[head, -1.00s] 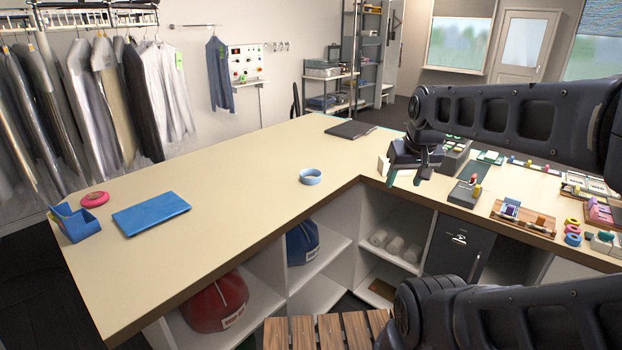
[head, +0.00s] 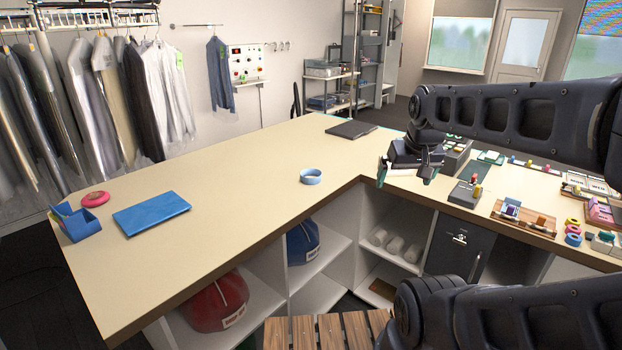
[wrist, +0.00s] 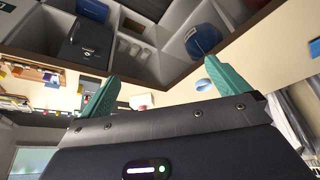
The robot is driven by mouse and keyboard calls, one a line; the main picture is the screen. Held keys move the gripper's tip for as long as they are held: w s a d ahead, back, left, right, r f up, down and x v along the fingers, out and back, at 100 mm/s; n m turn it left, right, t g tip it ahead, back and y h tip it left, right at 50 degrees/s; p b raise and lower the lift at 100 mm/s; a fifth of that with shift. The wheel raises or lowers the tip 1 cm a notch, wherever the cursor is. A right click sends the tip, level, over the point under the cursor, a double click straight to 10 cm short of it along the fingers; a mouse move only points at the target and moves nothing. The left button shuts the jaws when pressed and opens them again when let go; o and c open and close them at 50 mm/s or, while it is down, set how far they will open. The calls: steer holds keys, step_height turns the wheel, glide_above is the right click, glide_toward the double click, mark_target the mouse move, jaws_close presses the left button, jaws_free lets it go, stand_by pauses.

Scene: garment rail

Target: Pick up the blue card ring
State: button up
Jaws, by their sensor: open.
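My gripper (head: 405,173) is open and empty to the right of the ring, over the counter's right arm and apart from the ring. Its two green fingers are spread wide in the wrist view (wrist: 157,82). A smaller blue ring (head: 573,240) sits with several coloured rings at the far right.
A dark flat pad (head: 351,129) lies at the back. Small trays and a dark block (head: 464,193) crowd the right counter. The counter around the light blue ring is clear.

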steer(key=w+a+r+n+g, duration=0.1)
steer(key=w+r+n, duration=0.2)
steer(key=w, duration=0.5)
steer(key=w+a+r+n, duration=0.1)
steer(key=w+r+n, duration=0.1)
steer(key=w, duration=0.5)
steer(key=n+g+h, duration=0.2)
steer(key=n+g, duration=0.1)
steer(key=n, duration=1.3)
glide_above(311, 173)
steer(key=s, duration=0.4)
steer(key=f, duration=2.7)
steer(key=shift+a, duration=0.4)
steer(key=shift+s+d+f, duration=0.1)
steer(key=shift+f, duration=1.2)
steer(key=shift+s+d+f, duration=0.1)
steer(key=shift+f, duration=1.15)
steer(key=c, duration=0.8)
